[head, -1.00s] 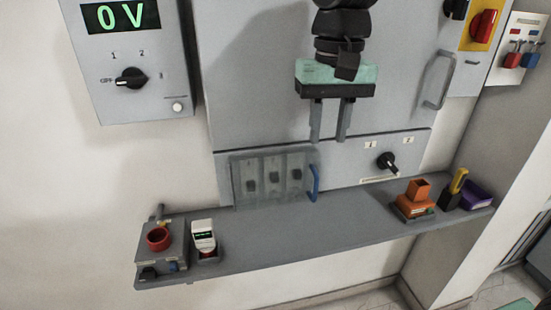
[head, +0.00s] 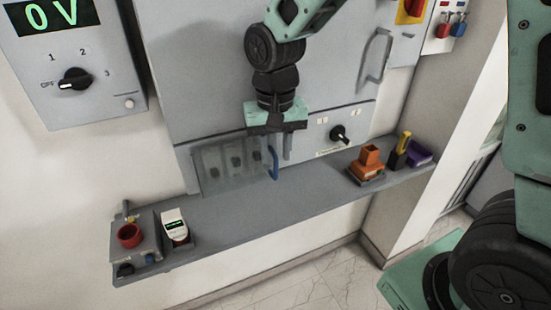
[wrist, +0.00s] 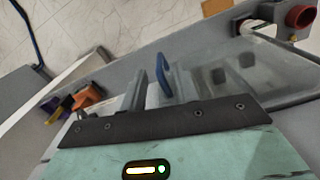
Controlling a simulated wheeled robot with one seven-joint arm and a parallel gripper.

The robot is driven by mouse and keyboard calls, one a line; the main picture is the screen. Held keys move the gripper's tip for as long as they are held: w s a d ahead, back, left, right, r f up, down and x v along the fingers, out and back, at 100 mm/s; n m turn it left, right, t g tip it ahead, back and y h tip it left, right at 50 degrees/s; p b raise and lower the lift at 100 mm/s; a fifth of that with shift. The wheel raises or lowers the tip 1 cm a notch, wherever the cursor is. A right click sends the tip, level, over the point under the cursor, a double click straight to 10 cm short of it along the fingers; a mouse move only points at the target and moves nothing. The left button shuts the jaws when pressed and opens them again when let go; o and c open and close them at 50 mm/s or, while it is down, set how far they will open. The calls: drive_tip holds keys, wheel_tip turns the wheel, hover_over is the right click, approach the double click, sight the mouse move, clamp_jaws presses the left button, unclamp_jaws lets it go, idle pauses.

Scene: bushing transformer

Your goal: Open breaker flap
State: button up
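The breaker flap (head: 226,165) is a translucent grey cover over several dark switches, low on the cabinet front. It is closed in the head view. Its blue handle (head: 273,163) is at its right edge. My gripper (head: 280,156) points down at the handle, with its fingers apart and close to it. In the wrist view the blue handle (wrist: 164,77) stands beside a grey finger, and the flap (wrist: 235,75) lies to the right. Whether a finger touches the handle is unclear.
A grey shelf (head: 260,205) runs below the flap. It bears a box with a red ring (head: 130,235), a white meter (head: 174,225), an orange holder (head: 369,162) and a yellow-black tool (head: 401,150). A black knob (head: 338,134) is right of the flap. The shelf's middle is clear.

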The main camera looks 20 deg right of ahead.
drive_tip(key=shift+f, duration=1.8)
clamp_jaws()
